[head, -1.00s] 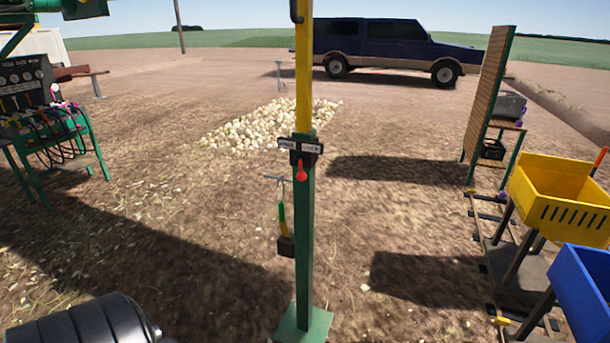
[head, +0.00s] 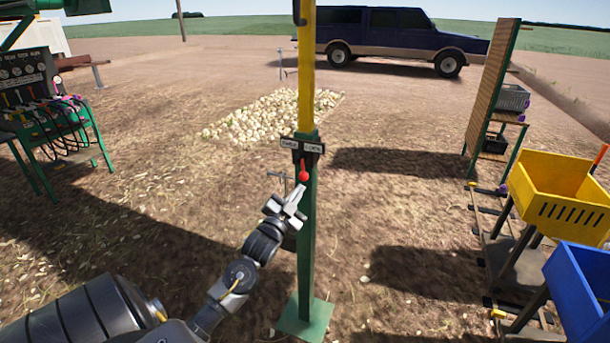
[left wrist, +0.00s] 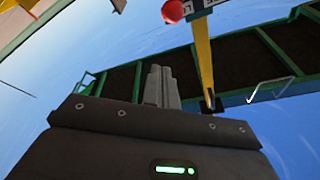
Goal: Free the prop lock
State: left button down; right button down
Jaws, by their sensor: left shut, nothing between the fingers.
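The prop is a post with a green lower sleeve (head: 306,240) and a yellow upper bar (head: 307,85). A dark lock bracket (head: 303,146) sits at their joint, with two pale label plates. A red lever knob (head: 303,176) hangs below the bracket, near its middle. My left gripper (head: 298,192) is shut and empty, its tips just below the knob in the picture; I cannot tell whether they touch. The left wrist view shows the shut fingers (left wrist: 160,85), the red knob (left wrist: 173,11) apart from them at the top, and the yellow bar (left wrist: 203,55). My right gripper is out of view.
A yellow crate (head: 562,190) and a blue crate (head: 590,300) stand at the right. A control stand with hoses (head: 60,130) is at the left. An onion pile (head: 265,118) and a parked vehicle (head: 395,40) lie behind. Open ground surrounds the post's green foot (head: 305,322).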

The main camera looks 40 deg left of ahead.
aim_at(305, 176)
pick_arm(q)
jog(key=shift+r, duration=0.4)
jog(key=w+a+p, duration=0.1)
jog(key=w+p, duration=0.1)
jog(key=w, duration=0.1)
jog(key=w+a+p, duration=0.1)
jog(key=w+p, duration=0.1)
jog(key=w+a+p, duration=0.2)
jog(key=w, duration=0.1)
jog(key=shift+w, duration=0.3)
jog(key=shift+s+a+f, duration=0.15)
jog(key=shift+f, duration=0.15)
jog(key=shift+f, duration=0.1)
